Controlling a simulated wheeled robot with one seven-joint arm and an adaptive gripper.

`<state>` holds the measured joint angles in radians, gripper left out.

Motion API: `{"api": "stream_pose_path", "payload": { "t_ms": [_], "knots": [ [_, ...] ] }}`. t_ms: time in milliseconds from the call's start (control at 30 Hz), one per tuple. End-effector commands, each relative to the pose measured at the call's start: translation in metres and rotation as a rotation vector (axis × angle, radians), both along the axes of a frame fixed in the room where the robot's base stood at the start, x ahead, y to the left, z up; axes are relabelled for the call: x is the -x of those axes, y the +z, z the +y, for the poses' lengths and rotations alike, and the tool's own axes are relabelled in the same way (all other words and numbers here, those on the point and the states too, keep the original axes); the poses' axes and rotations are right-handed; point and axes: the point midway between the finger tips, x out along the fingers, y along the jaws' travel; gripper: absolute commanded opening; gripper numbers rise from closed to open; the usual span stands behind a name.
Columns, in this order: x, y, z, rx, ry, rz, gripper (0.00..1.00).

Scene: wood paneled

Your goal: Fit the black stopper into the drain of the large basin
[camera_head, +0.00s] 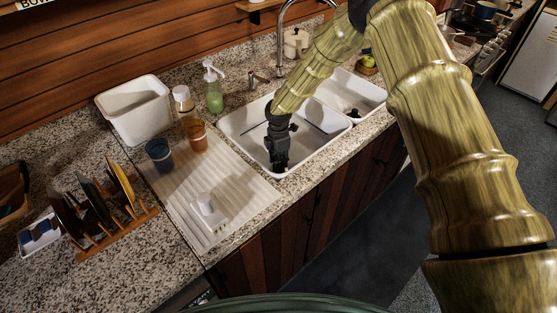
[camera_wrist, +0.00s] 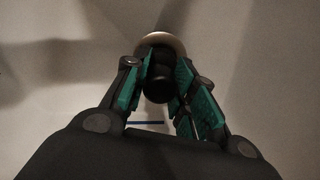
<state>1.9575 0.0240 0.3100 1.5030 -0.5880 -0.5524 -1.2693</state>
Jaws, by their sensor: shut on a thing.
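The large basin (camera_head: 238,124) is the left, white one of two in the counter. My gripper (camera_head: 279,166) points down into it, low near its front side. In the wrist view my gripper (camera_wrist: 164,68) has its teal pads shut on the black stopper (camera_wrist: 157,90). A pale, metallic round rim (camera_wrist: 161,39) shows just beyond the stopper, in line with it; it looks like the drain. The fingers hide part of both, and I cannot tell whether the stopper is seated or just above the rim. In the head view my gripper hides the stopper and drain.
A smaller basin (camera_head: 366,93) with a dark fitting (camera_head: 354,113) lies to the right. The faucet (camera_head: 281,40) rises behind. A ribbed drainboard (camera_head: 240,190) with cups lies left of the large basin. A green soap bottle (camera_head: 214,92) stands behind it.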

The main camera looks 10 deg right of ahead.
Motion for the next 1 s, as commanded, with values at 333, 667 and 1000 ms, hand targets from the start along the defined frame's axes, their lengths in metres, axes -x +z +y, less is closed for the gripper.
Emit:
{"api": "stream_pose_path", "payload": {
  "t_ms": [333, 667, 1000],
  "knots": [
    [0.0, -0.003, 0.0, 0.0, 0.0, 0.0, 0.01],
    [0.0, -0.009, 0.0, 0.0, 0.0, 0.0, 0.01],
    [0.0, -0.015, 0.0, 0.0, 0.0, 0.0, 0.01]
  ]
}}
